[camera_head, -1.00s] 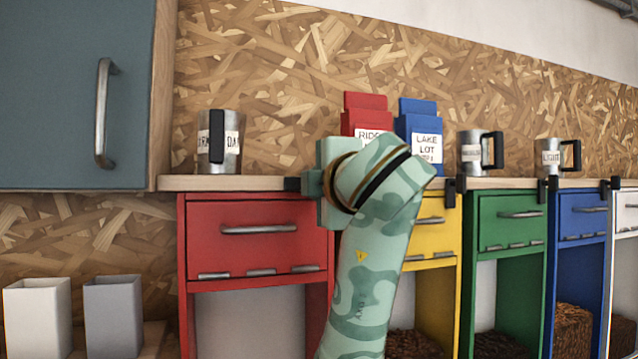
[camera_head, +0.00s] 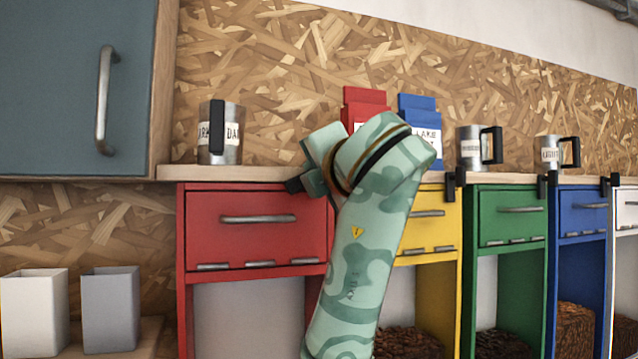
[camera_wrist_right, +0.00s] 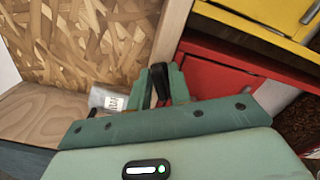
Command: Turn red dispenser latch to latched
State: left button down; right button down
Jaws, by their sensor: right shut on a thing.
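The red dispenser (camera_head: 256,228) stands under the wooden shelf at centre left. Its black latch (camera_head: 293,186) shows at the dispenser's upper right corner, sticking out to the left of my right gripper (camera_head: 308,184). My right gripper is tilted and shut on the latch; the arm hides the rest of it. In the right wrist view, the dark latch (camera_wrist_right: 160,80) sits between the green fingers, beside the red front (camera_wrist_right: 215,80). My left gripper is not in view.
The shelf (camera_head: 270,173) holds a mug (camera_head: 220,134), red and blue bags, and more mugs (camera_head: 550,152). A teal cabinet (camera_head: 60,90) is at left, above two bins (camera_head: 110,310).

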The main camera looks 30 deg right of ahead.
jog(key=n+b, duration=0.1)
jog(key=n, duration=0.1)
jog(key=n+b, duration=0.1)
jog(key=n, duration=0.1)
jog(key=n+b, duration=0.1)
jog(key=n, duration=0.1)
jog(key=shift+f+n, duration=0.25)
jog(key=shift+n, duration=0.05)
jog(key=n+b, duration=0.2)
jog(key=n, duration=0.3)
jog(key=shift+r+n, duration=0.1)
jog(key=shift+n, duration=0.2)
jog(key=c, duration=1.5)
grip_release()
jog(key=shift+r, duration=0.1)
jog(key=b+v, duration=1)
jog(key=v, duration=0.6)
jog(key=shift+a, duration=0.15)
